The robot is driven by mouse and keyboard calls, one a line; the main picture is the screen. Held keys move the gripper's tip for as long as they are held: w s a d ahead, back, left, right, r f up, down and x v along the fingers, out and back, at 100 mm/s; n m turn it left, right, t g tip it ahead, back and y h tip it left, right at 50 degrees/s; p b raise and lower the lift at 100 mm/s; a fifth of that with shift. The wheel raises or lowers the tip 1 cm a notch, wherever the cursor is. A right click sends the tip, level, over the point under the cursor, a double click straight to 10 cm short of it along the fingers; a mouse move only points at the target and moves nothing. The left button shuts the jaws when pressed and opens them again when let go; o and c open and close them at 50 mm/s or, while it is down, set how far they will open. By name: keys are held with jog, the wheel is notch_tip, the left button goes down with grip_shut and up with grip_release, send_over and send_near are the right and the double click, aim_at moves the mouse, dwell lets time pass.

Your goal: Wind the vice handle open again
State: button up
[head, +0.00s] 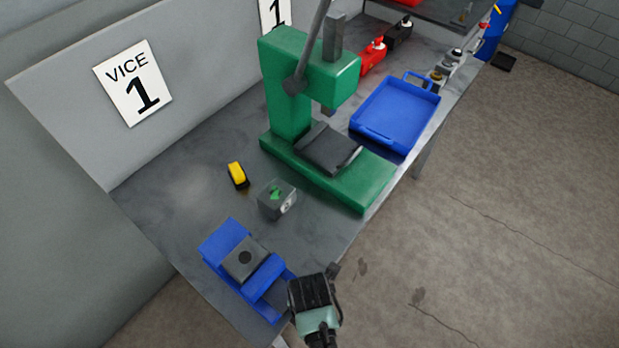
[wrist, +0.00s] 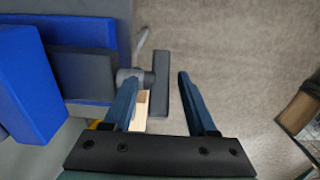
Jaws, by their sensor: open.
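The blue vice (head: 226,239) sits at the near end of the bench under the VICE 1 sign. A grey block (head: 245,259) with a dark round spot lies between its blue jaws. My gripper (head: 318,277) is at the vice's right end, by the bench's front edge. In the wrist view the vice (wrist: 30,85) fills the left side, and its dark handle bar (wrist: 165,92) stands out to the right on a grey hub. My gripper (wrist: 157,77) is open, with the bar in the gap between the fingers, nearer the left one. The left finger hides part of the hub.
A green press (head: 290,115) stands further along the bench, with a blue tray (head: 395,115) beside it. A small grey box with a green mark (head: 277,199) and a yellow-and-black object (head: 237,175) lie between vice and press. Open floor lies right of the bench.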

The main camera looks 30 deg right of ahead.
grip_shut()
dwell(0.4)
